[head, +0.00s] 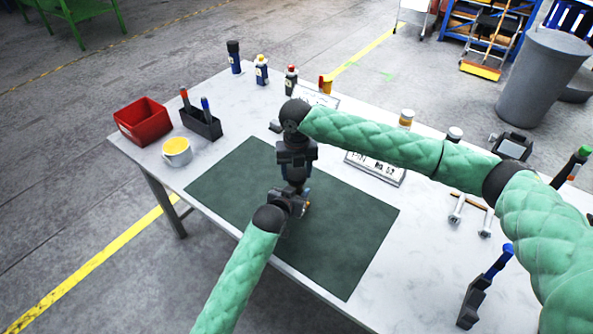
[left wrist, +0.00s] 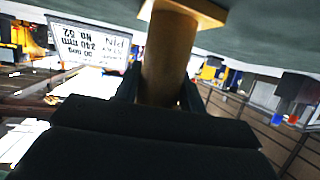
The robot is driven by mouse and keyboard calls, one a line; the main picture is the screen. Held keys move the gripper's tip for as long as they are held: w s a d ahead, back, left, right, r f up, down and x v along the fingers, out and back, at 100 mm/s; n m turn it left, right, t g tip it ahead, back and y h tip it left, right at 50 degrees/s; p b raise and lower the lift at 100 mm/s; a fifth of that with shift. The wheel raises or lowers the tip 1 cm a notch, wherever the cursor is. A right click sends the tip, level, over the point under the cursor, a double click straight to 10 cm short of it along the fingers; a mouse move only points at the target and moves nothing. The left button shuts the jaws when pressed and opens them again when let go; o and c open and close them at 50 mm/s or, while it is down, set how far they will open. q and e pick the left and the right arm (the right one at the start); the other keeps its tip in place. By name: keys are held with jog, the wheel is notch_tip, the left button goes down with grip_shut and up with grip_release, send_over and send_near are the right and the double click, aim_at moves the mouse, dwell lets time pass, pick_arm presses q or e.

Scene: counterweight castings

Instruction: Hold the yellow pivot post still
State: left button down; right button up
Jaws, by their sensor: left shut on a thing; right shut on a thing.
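The yellow pivot post (left wrist: 168,55) stands out in the left wrist view as a brownish-yellow shaft joined to a wider yellow base (left wrist: 208,10), which shows at the top edge. My left gripper (head: 300,201) is low over the green mat and shut on the post's shaft; its dark jaws (left wrist: 150,115) also show in the left wrist view. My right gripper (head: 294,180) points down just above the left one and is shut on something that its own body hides. In the head view the two grippers cover nearly all of the post.
The dark green mat (head: 235,185) lies on the white table (head: 420,260). A red bin (head: 143,121), a yellow-filled mug (head: 177,151) and a pen holder (head: 201,124) stand left. Bottles line the back; tools lie right.

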jog(key=m, duration=1)
jog(key=shift+m, duration=0.3)
jog(key=m, duration=0.2)
jog(key=shift+m, duration=0.4)
jog(key=o, duration=1.1)
jog(key=shift+c, duration=0.2)
jog(key=shift+r, duration=2.25)
jog(key=shift+c, duration=0.3)
